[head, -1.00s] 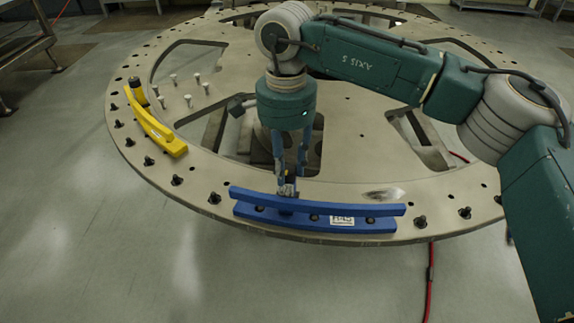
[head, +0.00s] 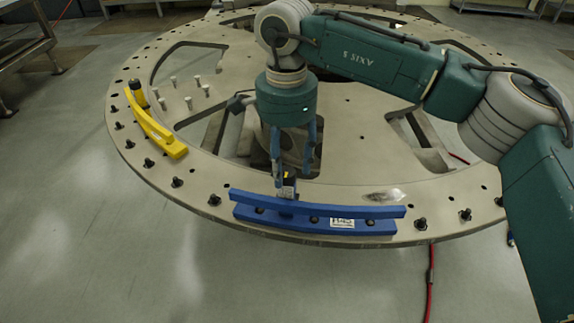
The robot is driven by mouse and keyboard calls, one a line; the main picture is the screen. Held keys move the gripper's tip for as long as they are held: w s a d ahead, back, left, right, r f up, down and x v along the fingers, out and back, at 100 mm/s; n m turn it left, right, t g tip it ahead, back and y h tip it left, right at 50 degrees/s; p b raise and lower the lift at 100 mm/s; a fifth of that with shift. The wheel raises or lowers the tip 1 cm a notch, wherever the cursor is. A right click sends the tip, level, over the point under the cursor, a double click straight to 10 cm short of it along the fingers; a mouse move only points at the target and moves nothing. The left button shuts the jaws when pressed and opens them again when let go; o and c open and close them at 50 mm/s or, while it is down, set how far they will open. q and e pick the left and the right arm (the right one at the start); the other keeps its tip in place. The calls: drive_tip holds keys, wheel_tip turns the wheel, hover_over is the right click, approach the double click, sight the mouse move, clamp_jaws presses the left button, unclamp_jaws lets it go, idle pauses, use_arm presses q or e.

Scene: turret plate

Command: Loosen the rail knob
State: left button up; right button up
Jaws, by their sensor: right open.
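A blue rail (head: 364,226) lies along the front edge of the turret plate (head: 440,186), with a white label on its face. The rail hides the knob's base. My left gripper is not in view.
Dark bolts line the rim. A red cable (head: 430,285) hangs in front.

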sight(286, 171)
wheel_tip(286, 171, up, 11)
idle(0.3)
drive_tip(key=shift+a, duration=0.1)
